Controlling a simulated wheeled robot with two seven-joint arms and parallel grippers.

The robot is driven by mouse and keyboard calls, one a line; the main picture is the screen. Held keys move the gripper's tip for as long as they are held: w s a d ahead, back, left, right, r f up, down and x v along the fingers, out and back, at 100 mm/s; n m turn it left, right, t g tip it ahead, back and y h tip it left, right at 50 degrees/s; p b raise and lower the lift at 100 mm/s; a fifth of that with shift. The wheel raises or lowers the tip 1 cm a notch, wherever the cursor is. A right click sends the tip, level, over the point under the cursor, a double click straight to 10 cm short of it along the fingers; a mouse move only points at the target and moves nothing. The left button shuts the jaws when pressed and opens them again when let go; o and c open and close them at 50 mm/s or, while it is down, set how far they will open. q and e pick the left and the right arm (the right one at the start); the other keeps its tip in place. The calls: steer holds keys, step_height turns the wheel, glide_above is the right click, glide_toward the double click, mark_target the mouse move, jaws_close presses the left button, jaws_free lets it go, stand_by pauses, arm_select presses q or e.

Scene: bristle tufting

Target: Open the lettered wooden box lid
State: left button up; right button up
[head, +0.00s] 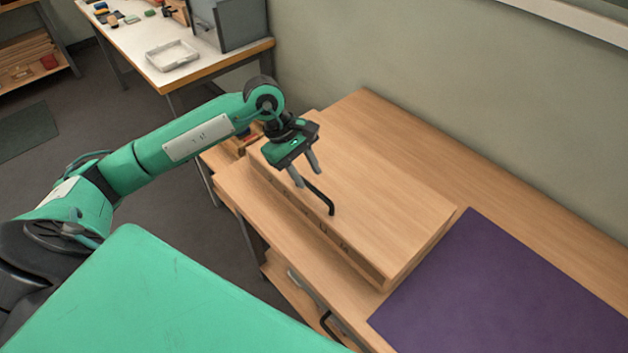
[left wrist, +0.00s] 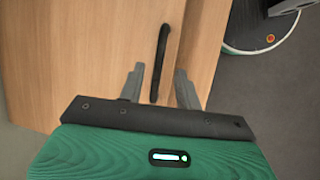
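The wooden box (head: 375,190) sits on the wooden bench with its lid down flat. Dark letters show faintly along its front side (head: 318,228), too small to read. A black bar handle (head: 320,198) is fixed at the lid's front edge; it also shows in the left wrist view (left wrist: 160,62). My left gripper (head: 307,176) is open above the lid, at the far end of the handle. In the left wrist view its fingers (left wrist: 158,84) stand on either side of the handle's near end, with gaps on both sides. My right gripper is not in view.
A purple mat (head: 510,295) lies on the bench right of the box. A white table (head: 125,35) with a tray (head: 172,56) stands at the back left. A wall runs behind the bench.

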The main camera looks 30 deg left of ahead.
mark_target(317, 191)
arm_select(q)
steer(key=shift+p+x, duration=0.4)
steer(key=shift+x, duration=1.95)
jaws_close()
